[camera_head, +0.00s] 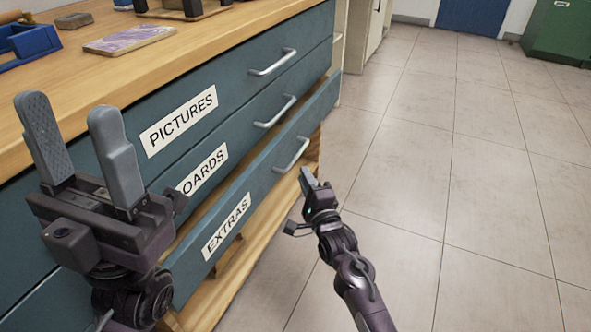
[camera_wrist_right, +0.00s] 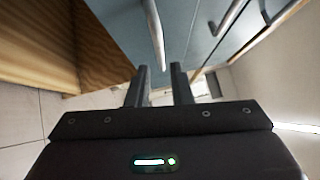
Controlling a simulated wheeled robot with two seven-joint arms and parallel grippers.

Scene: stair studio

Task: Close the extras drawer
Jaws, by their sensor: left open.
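The extras drawer (camera_head: 262,183) is the lowest labelled blue-grey drawer in the head view. It stands out a little from the cabinet, with a gap above its front. Its metal handle (camera_head: 291,154) is near its right end. In the right wrist view, a handle (camera_wrist_right: 156,38) lies just beyond the fingertips, in front of a blue-grey panel. My right gripper (camera_head: 308,178) is close to the drawer front, below the handle; its fingers (camera_wrist_right: 160,72) are apart with nothing between them. My left gripper (camera_head: 75,122) is open and empty, upright before the cabinet's left part.
The drawers labelled PICTURES (camera_head: 179,120) and BOARDS (camera_head: 210,168) sit above; my left gripper partly hides the BOARDS label. A wooden countertop (camera_head: 150,62) holds a blue tray (camera_head: 30,45) and a purple-patterned board (camera_head: 128,39). The tiled floor (camera_head: 450,190) to the right is clear.

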